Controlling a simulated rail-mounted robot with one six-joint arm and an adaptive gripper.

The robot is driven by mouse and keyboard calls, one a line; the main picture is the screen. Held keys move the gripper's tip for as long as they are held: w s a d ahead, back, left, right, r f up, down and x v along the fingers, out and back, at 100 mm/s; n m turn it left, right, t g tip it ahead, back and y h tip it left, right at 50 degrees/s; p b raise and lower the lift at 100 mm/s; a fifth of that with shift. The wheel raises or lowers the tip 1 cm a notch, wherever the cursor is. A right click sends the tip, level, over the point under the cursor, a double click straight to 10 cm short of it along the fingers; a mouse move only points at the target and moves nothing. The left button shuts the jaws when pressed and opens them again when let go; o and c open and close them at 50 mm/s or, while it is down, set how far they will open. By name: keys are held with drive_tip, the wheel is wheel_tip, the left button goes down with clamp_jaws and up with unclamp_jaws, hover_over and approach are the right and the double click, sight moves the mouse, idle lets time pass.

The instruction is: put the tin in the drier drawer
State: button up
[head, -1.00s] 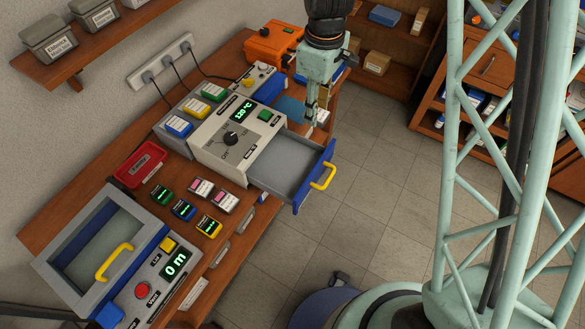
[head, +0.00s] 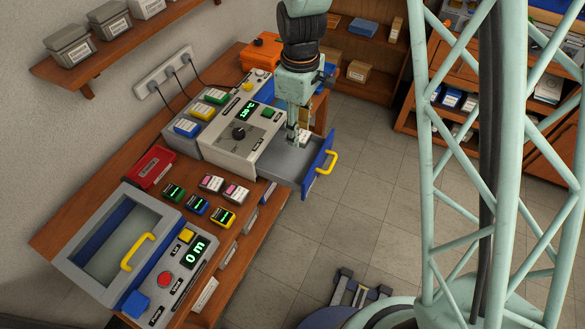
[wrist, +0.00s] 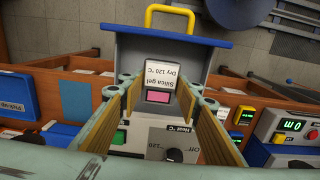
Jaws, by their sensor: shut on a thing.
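The tin (wrist: 160,75) is white and grey, with a "Silica gel Dry 120 °C" label and a pink window. My gripper (head: 297,138) is shut on it, with a finger on each side in the wrist view. The drier (head: 217,142) is a pale box with a dark knob and a green 120 °C display. Its grey drawer (head: 284,168) is pulled open, with a blue front and a yellow handle (head: 328,163). My gripper and the tin are over the open drawer. How far the tin is from the drawer floor is hard to tell.
A machine with a grey lid and yellow handle (head: 137,252) is at the lower left. An orange box (head: 262,51) stands behind. Floor beyond the drawer is clear.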

drive_tip(key=shift+s+a, duration=0.15)
drive_tip(key=shift+s, duration=0.1)
drive_tip(key=shift+w, duration=0.1)
hover_over(297, 161)
drive_tip(key=shift+f, duration=3.15)
drive_tip(key=shift+f, duration=1.85)
drive_tip(key=shift+f+b, duration=0.2)
drive_tip(key=shift+b, duration=0.1)
